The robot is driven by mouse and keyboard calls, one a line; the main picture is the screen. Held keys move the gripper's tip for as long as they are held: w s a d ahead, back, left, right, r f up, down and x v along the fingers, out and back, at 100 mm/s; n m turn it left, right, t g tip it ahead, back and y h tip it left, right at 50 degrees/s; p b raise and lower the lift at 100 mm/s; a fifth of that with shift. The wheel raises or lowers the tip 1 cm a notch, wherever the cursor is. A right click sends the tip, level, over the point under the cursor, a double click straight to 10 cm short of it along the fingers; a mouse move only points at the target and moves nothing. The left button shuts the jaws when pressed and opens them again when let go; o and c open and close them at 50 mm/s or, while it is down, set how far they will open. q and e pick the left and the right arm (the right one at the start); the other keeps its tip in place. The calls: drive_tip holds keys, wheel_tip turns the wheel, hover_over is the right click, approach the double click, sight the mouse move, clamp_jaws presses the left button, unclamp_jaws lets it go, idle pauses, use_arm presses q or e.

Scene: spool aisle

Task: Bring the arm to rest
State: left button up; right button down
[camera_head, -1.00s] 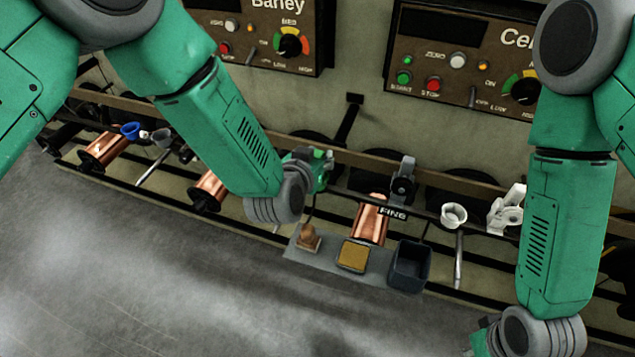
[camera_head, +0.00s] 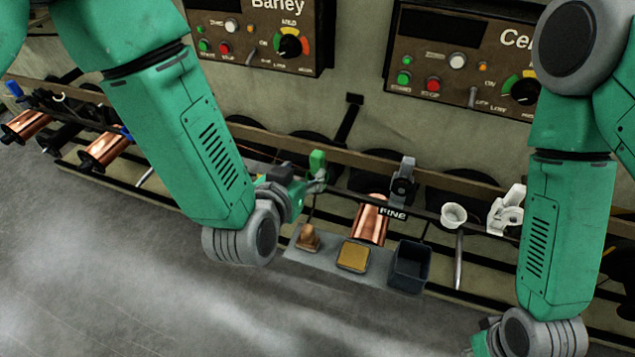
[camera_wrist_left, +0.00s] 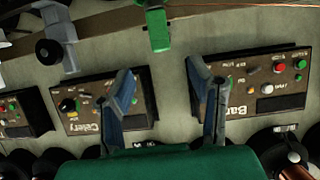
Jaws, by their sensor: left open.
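My left arm comes in from the left in the head view, and its gripper (camera_head: 314,172) is beside the spool rack, above the small grey shelf. In the left wrist view the two fingers of this gripper (camera_wrist_left: 165,95) stand apart with nothing between them. The control panels lie beyond the fingers. My right arm hangs at the right of the head view. Its wrist is at the bottom edge and its fingers are cut off or hidden.
A grey shelf (camera_head: 318,269) carries a wooden piece (camera_head: 308,238), a yellow pad (camera_head: 353,256) and a dark bin (camera_head: 409,266). Behind it is a copper spool (camera_head: 370,221) near the FINE label. Control panels (camera_head: 455,65) line the wall.

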use_arm(q)
drive_tip(key=shift+v, duration=1.05)
drive_tip(key=s+a+f+n+g+y, duration=0.1)
drive_tip(key=s+a+f+g+y, duration=0.35)
drive_tip(key=s+a+f, duration=0.8)
drive_tip(key=s+a+f+n+g, duration=0.1)
drive_tip(key=s+a+f+g, duration=0.2)
drive_tip(key=s+a, duration=0.2)
drive_tip(key=s+a+f+n+g, duration=0.1)
drive_tip(key=s+a+f+g, duration=0.2)
drive_tip(key=s+a, duration=0.3)
drive_tip(key=s+g, duration=0.1)
drive_tip(key=s, duration=0.1)
drive_tip(key=shift+s+a, duration=0.2)
drive_tip(key=shift+s, duration=0.1)
drive_tip(key=shift+w+g, duration=0.1)
drive_tip(key=shift+g, duration=0.15)
